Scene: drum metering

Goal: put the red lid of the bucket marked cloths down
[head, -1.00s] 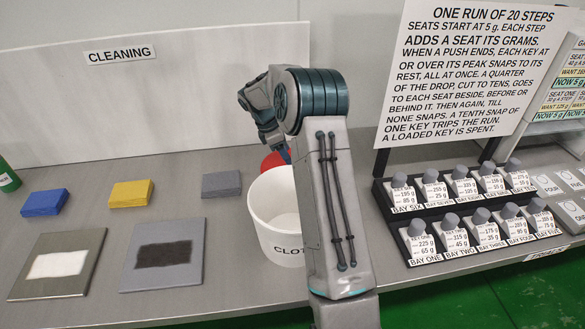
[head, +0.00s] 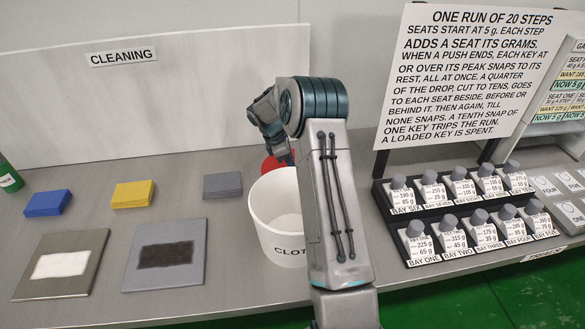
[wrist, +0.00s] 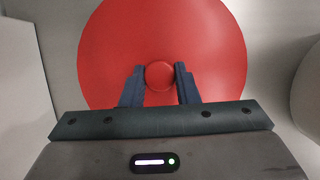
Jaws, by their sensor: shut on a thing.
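The white bucket (head: 270,228) stands open on the bench, with part of its label, "CLOT", showing; my arm covers its right side. The red lid (head: 270,163) shows only in part behind the bucket's far rim. In the wrist view the lid (wrist: 215,55) is a broad red disc with a round knob (wrist: 159,76) at its middle. My gripper (wrist: 159,84) is shut on this knob, one finger on each side. In the head view the fingertips are hidden. I cannot tell whether the lid touches the bench.
Blue (head: 47,203), yellow (head: 132,194) and grey (head: 222,185) blocks lie left of the bucket. Two square plates (head: 165,255) lie in front of them. A black rack of keys (head: 455,257) stands to the right. Bare bench shows between blocks and bucket.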

